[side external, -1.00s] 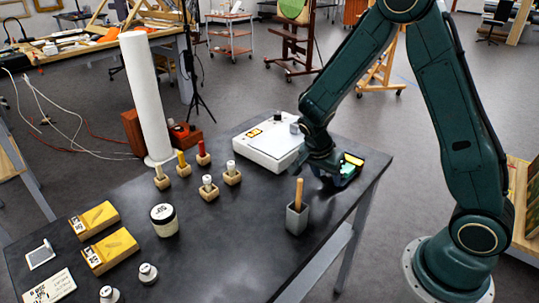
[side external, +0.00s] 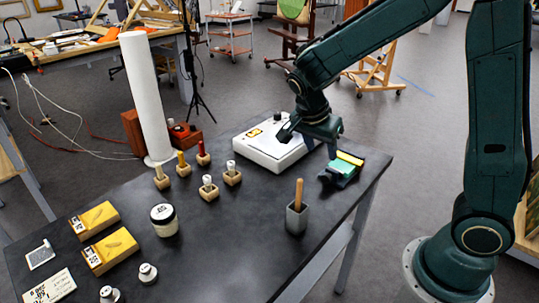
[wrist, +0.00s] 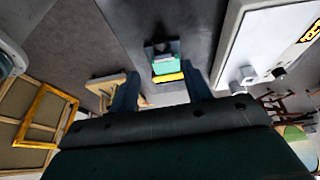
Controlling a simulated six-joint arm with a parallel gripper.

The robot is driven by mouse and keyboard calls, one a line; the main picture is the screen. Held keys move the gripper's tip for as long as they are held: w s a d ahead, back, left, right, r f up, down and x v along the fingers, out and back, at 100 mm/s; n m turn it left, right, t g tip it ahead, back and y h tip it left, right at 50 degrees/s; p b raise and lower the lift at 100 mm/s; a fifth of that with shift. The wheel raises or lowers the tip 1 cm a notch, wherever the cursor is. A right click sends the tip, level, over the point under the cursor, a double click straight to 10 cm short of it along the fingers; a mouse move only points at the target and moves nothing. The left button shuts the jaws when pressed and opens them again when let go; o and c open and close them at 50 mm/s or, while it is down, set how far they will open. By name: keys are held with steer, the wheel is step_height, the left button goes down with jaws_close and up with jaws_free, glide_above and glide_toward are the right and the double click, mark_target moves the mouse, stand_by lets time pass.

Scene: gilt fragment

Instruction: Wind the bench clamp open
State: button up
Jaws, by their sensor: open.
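The bench clamp appears to be the small dark device (side external: 341,172) near the table's right edge, with a teal piece and a yellow strip on top. Its winding handle is too small to make out. In the wrist view the clamp (wrist: 165,50) shows beyond my fingertips, between the two fingers. In the wrist view my gripper's fingers (wrist: 161,76) stand wide on either side.
The white box with knobs (side external: 262,150) stands directly left of the clamp. A grey cup with a wooden stick (side external: 297,218) stands in front. A tall white cylinder (side external: 147,95), several small holders and a jar (side external: 164,220) are further left.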

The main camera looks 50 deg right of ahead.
steer(key=s+a+r+n+t+y, duration=0.4)
steer(key=s+r+n, duration=0.8)
steer(key=s+n, duration=0.3)
steer(key=shift+a+n+t, duration=0.6)
steer(key=shift+a+t, duration=0.05)
steer(key=shift+t, duration=0.05)
stand_by(0.7)
steer(key=shift+w, duration=0.1)
stand_by(0.3)
steer(key=w+d+f+m+g+h, duration=0.2)
steer(key=w+f+m, duration=0.3)
steer(key=w+m, duration=0.2)
steer(key=w+d+f+m+g+h, duration=0.2)
steer(key=w+f+m, duration=0.3)
steer(key=w+m, duration=0.3)
steer(key=shift+w+d+f+m+g, duration=0.25)
steer(key=shift+m+g, duration=0.35)
steer(key=shift+g, duration=0.2)
